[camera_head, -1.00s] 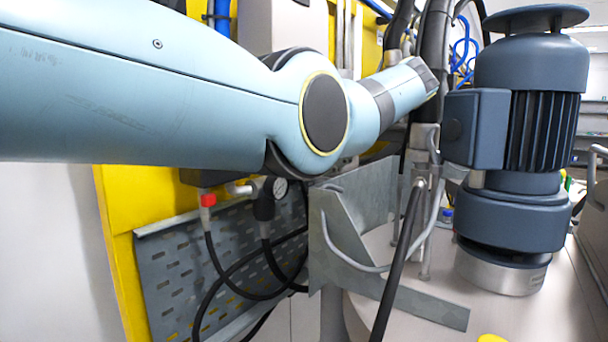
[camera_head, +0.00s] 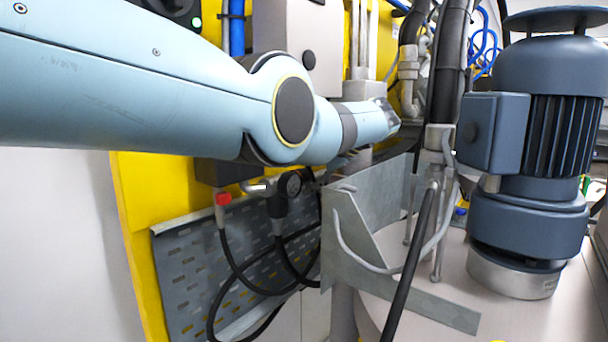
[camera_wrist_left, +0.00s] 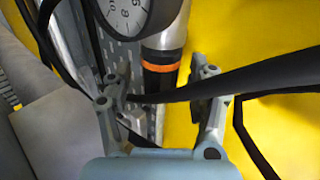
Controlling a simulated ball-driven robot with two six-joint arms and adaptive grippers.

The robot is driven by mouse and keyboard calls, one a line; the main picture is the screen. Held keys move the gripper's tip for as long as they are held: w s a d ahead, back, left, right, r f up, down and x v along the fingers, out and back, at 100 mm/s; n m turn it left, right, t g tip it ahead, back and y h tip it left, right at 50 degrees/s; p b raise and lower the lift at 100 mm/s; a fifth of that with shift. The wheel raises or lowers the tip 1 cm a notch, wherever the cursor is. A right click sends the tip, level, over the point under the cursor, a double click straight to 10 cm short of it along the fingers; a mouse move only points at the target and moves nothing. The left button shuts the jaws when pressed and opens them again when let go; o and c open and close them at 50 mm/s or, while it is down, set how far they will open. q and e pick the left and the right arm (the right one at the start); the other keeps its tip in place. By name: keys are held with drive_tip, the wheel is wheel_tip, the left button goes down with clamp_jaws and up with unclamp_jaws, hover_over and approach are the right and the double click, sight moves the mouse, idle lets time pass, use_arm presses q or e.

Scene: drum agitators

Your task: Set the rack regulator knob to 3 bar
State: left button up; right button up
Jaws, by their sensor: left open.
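The rack regulator (camera_head: 279,207) is a dark body with a round gauge (camera_head: 290,184), low on the yellow panel below my left arm. Its gauge face looks dark from the head. In the left wrist view a white dial gauge (camera_wrist_left: 125,12) shows at the top edge, partly cut off. A cylinder (camera_wrist_left: 163,62) with a metal band, an orange ring and a black lower part stands beside it; I cannot tell if this is the knob. My left gripper (camera_wrist_left: 157,84) is open, its fingers on either side of the cylinder's lower end. My right gripper is not in view.
Black hoses (camera_head: 232,262) hang in front of a perforated grey plate (camera_head: 180,275). A dark hose (camera_wrist_left: 230,85) crosses the right finger in the wrist view. A bent metal bracket (camera_head: 375,215) and a drum with a motor (camera_head: 535,140) stand to the right.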

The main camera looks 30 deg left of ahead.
use_arm(q)
drive_tip(key=shift+c, duration=0.4)
drive_tip(key=c, duration=1.1)
drive_tip(key=shift+r+h+p, duration=0.15)
drive_tip(key=shift+h+p, duration=0.15)
drive_tip(key=shift+h, duration=0.3)
drive_tip(key=o, duration=1.2)
